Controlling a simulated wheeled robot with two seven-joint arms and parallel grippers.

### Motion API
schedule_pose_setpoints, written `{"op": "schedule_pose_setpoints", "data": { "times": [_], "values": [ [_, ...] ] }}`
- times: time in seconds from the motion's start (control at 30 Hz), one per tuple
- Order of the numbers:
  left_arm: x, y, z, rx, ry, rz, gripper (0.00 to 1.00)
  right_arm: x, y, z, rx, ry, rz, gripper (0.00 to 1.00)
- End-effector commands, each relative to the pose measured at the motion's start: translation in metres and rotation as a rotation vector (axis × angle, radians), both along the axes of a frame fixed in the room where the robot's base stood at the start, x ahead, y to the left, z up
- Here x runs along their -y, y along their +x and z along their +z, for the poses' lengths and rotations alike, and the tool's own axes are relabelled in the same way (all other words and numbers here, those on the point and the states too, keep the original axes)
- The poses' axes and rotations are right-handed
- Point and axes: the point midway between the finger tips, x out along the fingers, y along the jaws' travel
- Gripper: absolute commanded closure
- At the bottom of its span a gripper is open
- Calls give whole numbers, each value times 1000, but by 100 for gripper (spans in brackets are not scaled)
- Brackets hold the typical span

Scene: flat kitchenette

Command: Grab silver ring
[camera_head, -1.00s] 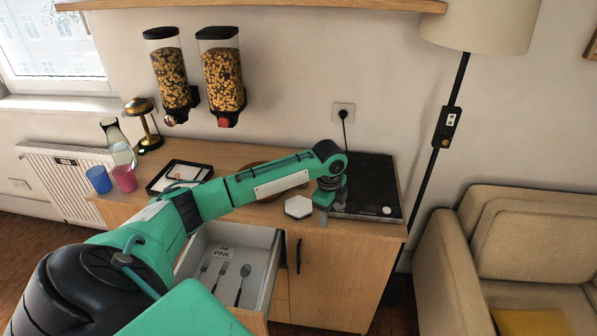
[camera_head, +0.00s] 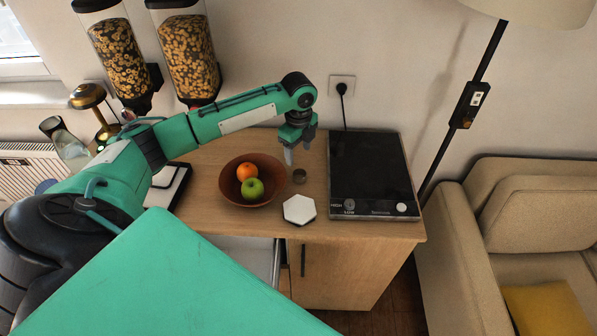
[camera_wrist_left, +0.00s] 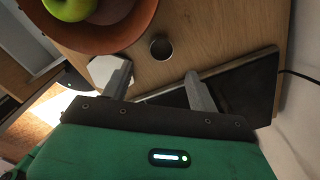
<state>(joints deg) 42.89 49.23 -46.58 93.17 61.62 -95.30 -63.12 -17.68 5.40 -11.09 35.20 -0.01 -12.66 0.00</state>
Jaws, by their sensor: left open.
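A small silver ring (camera_head: 299,176) lies on the wooden counter between the fruit bowl and the black hob. In the left wrist view the ring (camera_wrist_left: 161,47) shows as a short round metal band, ahead of the fingers and roughly between them. My left gripper (camera_head: 298,152) points down above the counter, behind the ring in the head view. In the wrist view my left gripper (camera_wrist_left: 158,88) is open, its two grey fingers apart with nothing between them. My right gripper is not in view.
A brown bowl (camera_head: 233,193) with an orange and a green apple stands left of the ring. A white hexagonal piece (camera_head: 299,209) lies in front. The black hob (camera_head: 371,170) is at the right. A drawer (camera_head: 249,255) below is open.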

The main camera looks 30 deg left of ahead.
Motion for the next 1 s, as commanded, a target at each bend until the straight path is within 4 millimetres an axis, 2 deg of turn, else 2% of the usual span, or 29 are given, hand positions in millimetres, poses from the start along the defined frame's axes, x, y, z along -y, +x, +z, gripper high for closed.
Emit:
{"op": "schedule_pose_setpoints", "data": {
  "times": [0.07, 0.2, 0.43, 0.57, 0.7, 1.0],
  "values": [
    [0, -1, -15, -3, 0, 1, 40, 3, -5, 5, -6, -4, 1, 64],
    [0, 0, -34, -1, 0, 2, 40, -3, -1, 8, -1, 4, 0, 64],
    [1, 1, -50, -1, -1, 1, 40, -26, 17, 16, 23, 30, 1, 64],
    [4, 2, -69, -2, -1, 2, 40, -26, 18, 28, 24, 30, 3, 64],
    [4, 2, -88, -1, 1, 1, 40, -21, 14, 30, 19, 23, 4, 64],
    [3, 2, -94, 2, 1, 0, 40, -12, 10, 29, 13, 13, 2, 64]
  ]
}}
